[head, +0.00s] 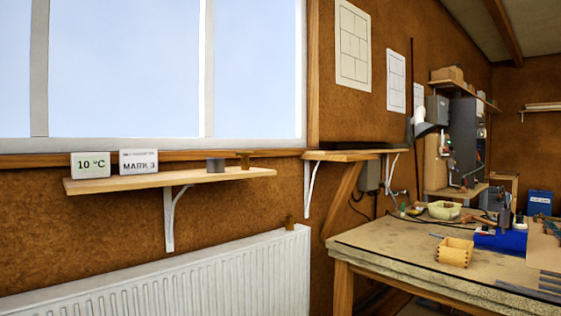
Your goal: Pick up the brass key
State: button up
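A small brown, T-shaped piece (245,159) stands upright at the right end of the wooden shelf (130,184) under the window. Its shape and colour could fit the brass key, but it is too small to be sure. A grey cylinder (215,165) stands just left of it, slightly apart. A small brown fitting (290,222) sticks up at the right end of the white radiator (190,285). My gripper is not in view.
Two white display boxes, one reading 10 °C (90,165) and one MARK 3 (138,161), stand on the shelf's left. The workbench (400,250) at right holds a wooden box (455,252), a bowl (444,210) and a blue item (500,240). The shelf's middle is clear.

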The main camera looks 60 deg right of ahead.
aim_at(244, 155)
jog(key=z, duration=1.75)
